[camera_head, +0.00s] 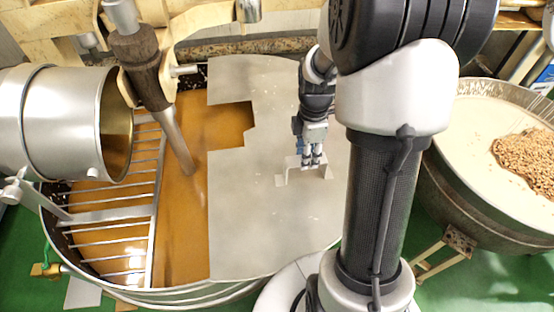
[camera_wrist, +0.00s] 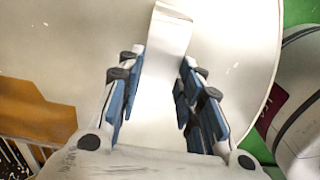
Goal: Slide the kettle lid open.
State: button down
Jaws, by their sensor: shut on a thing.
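The kettle lid (camera_head: 255,225) is a flat grey metal plate with a notch in its left edge. It covers the right part of the big round kettle (camera_head: 190,293), and its left part stands uncovered, showing amber liquid. A bracket-shaped handle (camera_head: 294,171) stands up from the lid. My gripper (camera_head: 313,160) is at the handle from above, shut on it. In the wrist view, the blue-padded fingers of my gripper (camera_wrist: 158,85) stand on both sides of the pale handle (camera_wrist: 170,38), over the lid (camera_wrist: 225,35). The exact contact at the pads is hard to see.
A wooden-clad stirring shaft (camera_head: 143,70) reaches into the liquid left of the lid. A metal grate (camera_head: 115,220) and a steel drum (camera_head: 60,120) are at the left. A second kettle (camera_head: 450,185) with pale contents and nuts stands at the right, beyond my arm.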

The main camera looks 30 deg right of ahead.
jog(key=s+d, duration=0.2)
jog(key=d, duration=0.5)
jog(key=shift+s+d, duration=0.25)
jog(key=shift+d, duration=0.05)
jog(key=c, duration=1.1)
grip_release()
notch_tip(320, 180, up, 12)
